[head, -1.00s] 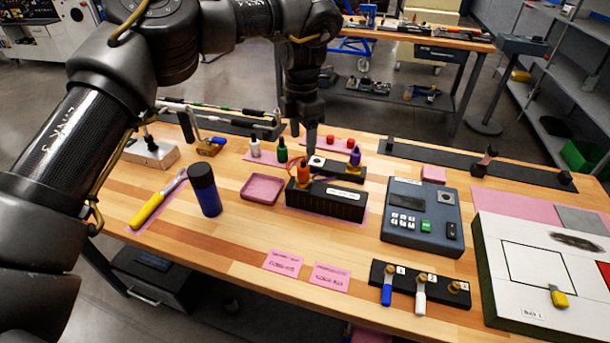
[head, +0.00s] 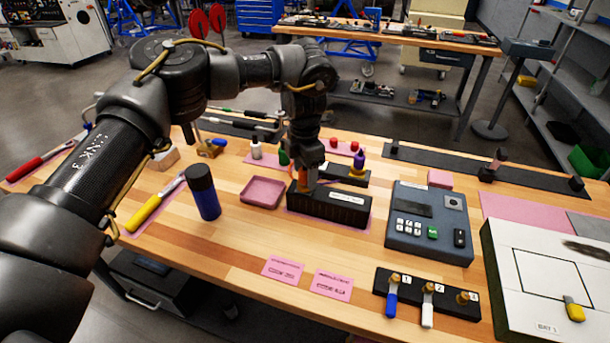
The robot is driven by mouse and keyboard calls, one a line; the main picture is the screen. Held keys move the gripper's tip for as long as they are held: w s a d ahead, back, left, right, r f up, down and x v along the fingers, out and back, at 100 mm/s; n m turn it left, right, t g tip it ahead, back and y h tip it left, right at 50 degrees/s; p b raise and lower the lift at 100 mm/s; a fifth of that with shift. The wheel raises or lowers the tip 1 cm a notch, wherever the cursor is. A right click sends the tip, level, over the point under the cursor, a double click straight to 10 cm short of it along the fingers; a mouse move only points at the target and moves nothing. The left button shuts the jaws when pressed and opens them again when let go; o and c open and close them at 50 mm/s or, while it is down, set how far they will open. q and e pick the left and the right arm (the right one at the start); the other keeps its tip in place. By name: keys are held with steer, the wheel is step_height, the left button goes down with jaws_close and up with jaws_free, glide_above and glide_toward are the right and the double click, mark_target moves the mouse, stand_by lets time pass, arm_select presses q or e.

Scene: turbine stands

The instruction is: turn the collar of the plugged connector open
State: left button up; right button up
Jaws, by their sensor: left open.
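The orange connector (head: 302,179) stands upright at the left end of the long black box (head: 335,208) in the middle of the bench. My left gripper (head: 308,170) points down right at this connector and hides most of it. Its fingers are open; I cannot tell whether they touch the collar. The collar's own position is hidden. A purple-topped connector (head: 359,161) stands on a smaller black block (head: 355,179) behind. My right gripper is not in view.
A grey keypad unit (head: 430,226) stands at right. A black rack (head: 427,295) with tagged plugs is in front. Small bottles (head: 256,149) stand behind.

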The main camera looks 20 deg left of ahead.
arm_select(q)
steer(key=shift+s+f, duration=0.15)
steer(key=shift+f, duration=0.95)
steer(key=c, duration=1)
